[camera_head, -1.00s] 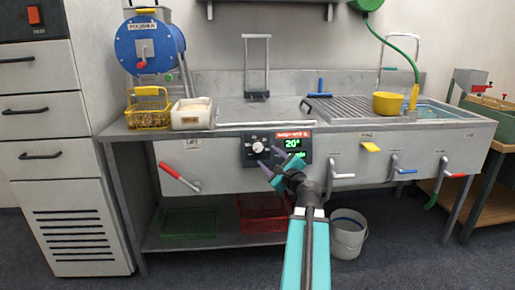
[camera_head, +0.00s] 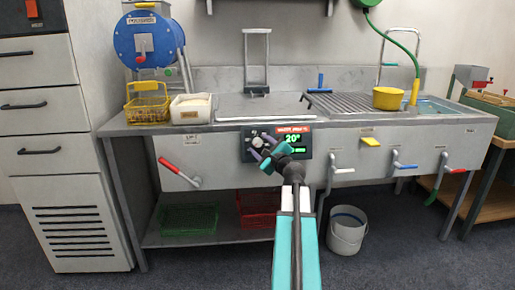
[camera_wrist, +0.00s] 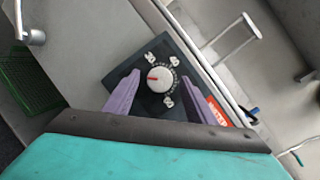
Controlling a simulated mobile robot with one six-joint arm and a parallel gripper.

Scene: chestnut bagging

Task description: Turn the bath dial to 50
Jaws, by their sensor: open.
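The bath dial is a round white knob (camera_wrist: 160,79) with a red pointer mark, on a dark control panel (camera_head: 249,153) on the sink unit's front. In the head view the knob is partly hidden by my gripper. The panel's green display (camera_head: 293,138) reads about 20°. My gripper (camera_head: 262,154) is in front of the panel with its purple fingers apart.
A red-handled lever (camera_head: 180,172) is left of the panel, and a white tap lever (camera_head: 335,172) is to its right. A yellow basket (camera_head: 147,108) and a white tub (camera_head: 191,109) stand on the counter above. A grey bucket (camera_head: 346,232) is on the floor.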

